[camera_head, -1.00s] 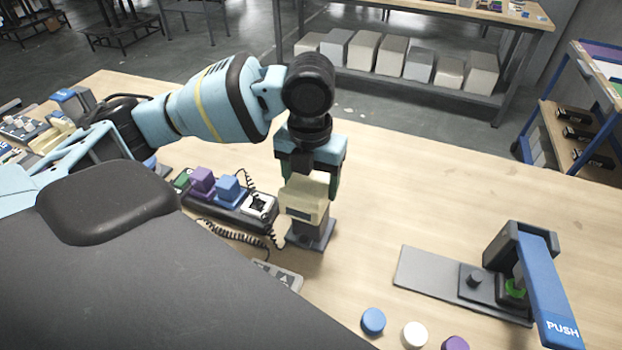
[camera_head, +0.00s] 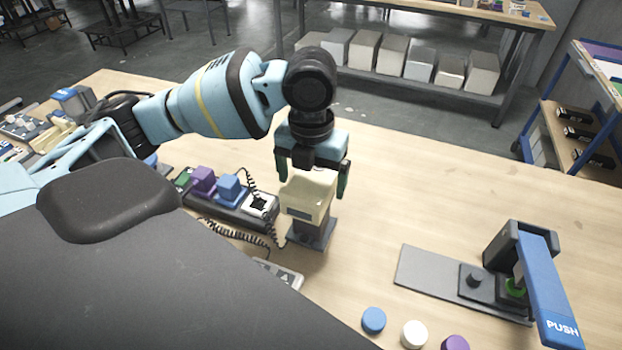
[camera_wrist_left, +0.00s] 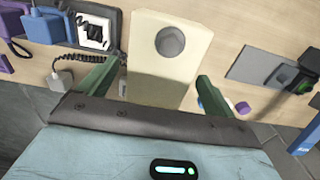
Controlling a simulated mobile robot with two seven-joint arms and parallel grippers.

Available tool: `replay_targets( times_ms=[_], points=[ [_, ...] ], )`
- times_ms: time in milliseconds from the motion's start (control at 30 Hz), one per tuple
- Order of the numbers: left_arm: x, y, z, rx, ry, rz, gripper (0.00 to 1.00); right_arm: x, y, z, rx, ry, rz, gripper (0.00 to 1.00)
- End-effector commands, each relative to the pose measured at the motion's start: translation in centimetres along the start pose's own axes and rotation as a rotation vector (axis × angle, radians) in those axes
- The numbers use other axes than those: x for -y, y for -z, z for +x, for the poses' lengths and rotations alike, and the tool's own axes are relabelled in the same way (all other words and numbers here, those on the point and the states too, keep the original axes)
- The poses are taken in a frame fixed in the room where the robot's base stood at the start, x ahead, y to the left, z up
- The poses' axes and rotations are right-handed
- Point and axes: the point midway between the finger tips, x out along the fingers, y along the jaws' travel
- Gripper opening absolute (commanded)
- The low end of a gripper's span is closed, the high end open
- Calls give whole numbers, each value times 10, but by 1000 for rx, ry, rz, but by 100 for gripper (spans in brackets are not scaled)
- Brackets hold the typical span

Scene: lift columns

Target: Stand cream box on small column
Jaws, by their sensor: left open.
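The cream box (camera_head: 308,194) stands upright on the small dark column (camera_head: 311,231), which rises from a flat grey base on the table. My left gripper (camera_head: 312,176) is open just above and around the upper part of the box, one finger on each side. In the left wrist view the cream box (camera_wrist_left: 140,62) shows a round grey spot and lies between the spread green fingers (camera_wrist_left: 155,92), with gaps on both sides. My right gripper is not in view.
Left of the column is a dark holder (camera_head: 235,212) with purple and blue blocks and a coiled cord. At right stands a blue PUSH lever device (camera_head: 545,285). Blue, white and purple discs (camera_head: 413,334) lie at the front. The table behind the column is clear.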

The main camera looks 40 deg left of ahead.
Motion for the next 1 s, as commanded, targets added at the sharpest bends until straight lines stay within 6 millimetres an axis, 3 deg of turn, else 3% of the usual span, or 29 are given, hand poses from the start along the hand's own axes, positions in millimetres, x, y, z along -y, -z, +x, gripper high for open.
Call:
replay_targets(
  times_ms=[500,700,1000],
  points=[
    [0,0,-99,6,2,-1,91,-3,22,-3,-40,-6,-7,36],
    [0,0,-113,1,1,0,91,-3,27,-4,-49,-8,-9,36],
    [0,0,-113,-2,0,0,91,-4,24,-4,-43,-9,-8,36]
  ],
)
